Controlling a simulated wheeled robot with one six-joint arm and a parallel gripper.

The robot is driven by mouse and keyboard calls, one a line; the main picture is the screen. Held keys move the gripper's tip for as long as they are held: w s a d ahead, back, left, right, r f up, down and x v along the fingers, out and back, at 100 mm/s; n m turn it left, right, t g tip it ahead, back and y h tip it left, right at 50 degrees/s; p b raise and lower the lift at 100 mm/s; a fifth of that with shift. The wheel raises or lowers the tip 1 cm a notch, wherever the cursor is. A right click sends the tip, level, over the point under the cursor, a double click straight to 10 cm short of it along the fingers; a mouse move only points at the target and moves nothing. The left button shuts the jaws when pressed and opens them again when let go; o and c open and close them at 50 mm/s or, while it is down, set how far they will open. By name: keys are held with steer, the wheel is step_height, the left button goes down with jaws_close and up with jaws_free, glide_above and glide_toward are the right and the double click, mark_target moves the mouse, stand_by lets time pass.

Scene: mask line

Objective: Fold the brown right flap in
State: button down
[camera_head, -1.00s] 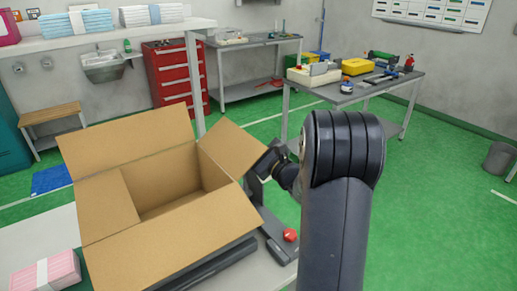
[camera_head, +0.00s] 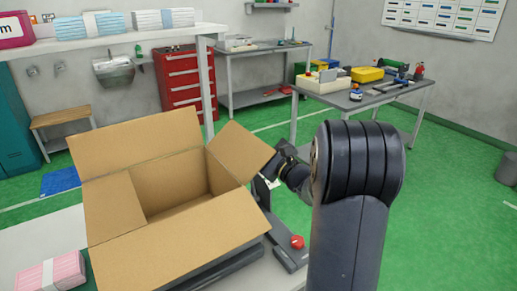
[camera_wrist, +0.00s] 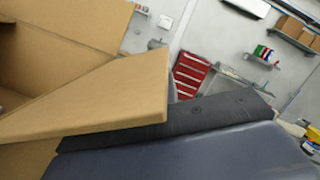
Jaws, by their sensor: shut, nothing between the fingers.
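An open brown cardboard box (camera_head: 180,235) stands on the light table. Its right flap (camera_head: 240,150) is tilted up and outward; in the wrist view the flap (camera_wrist: 110,100) crosses the middle, close to the dark gripper body. My gripper (camera_head: 272,165) is shut and empty, at the outer right side of this flap; its fingertips are partly hidden behind it. I cannot tell whether they touch it. The left flap (camera_head: 112,205) lies inward over the opening. The back flap (camera_head: 135,142) stands up, and the front flap (camera_head: 180,240) leans outward toward me.
A pink bundle (camera_head: 52,275) lies on the table left of the box. A dark device with a red knob (camera_head: 297,242) stands right of the box, below my arm. A workbench with tools (camera_head: 365,97) is behind on the right.

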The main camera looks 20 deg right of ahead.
mark_target(245, 151)
steer(key=shift+s+a+r+n+b, duration=0.1)
steer(key=shift+a+r+n+b, duration=0.25)
steer(key=shift+n+b, duration=0.4)
steer(key=shift+s+a+r+n+b, duration=0.1)
steer(key=shift+a+r+n+b, duration=0.1)
steer(key=shift+r+n+b, duration=0.4)
steer(key=a+r+n+b, duration=0.1)
steer(key=b, duration=0.1)
steer(key=a+n+g+b, duration=0.1)
steer(key=n+b, duration=0.1)
steer(key=a+r+n+y+b, duration=0.1)
steer(key=n, duration=0.1)
steer(key=shift+s+a+r+g+b, duration=0.1)
steer(key=shift+s+r+g+b, duration=0.2)
steer(key=shift+g+b, duration=0.1)
steer(key=s+a+f+n+g+h+b, duration=0.1)
steer(key=a+f+n+b, duration=0.1)
steer(key=a+n+b, duration=0.4)
steer(key=s+a+f+n+g+h+b, duration=0.1)
steer(key=s+a+n+h+b, duration=0.1)
steer(key=a+n+b, duration=0.4)
steer(key=shift+a+f+n, duration=0.35)
steer(key=shift+a+n, duration=1.2)
steer(key=shift+n, duration=0.3)
steer(key=shift+r, duration=0.1)
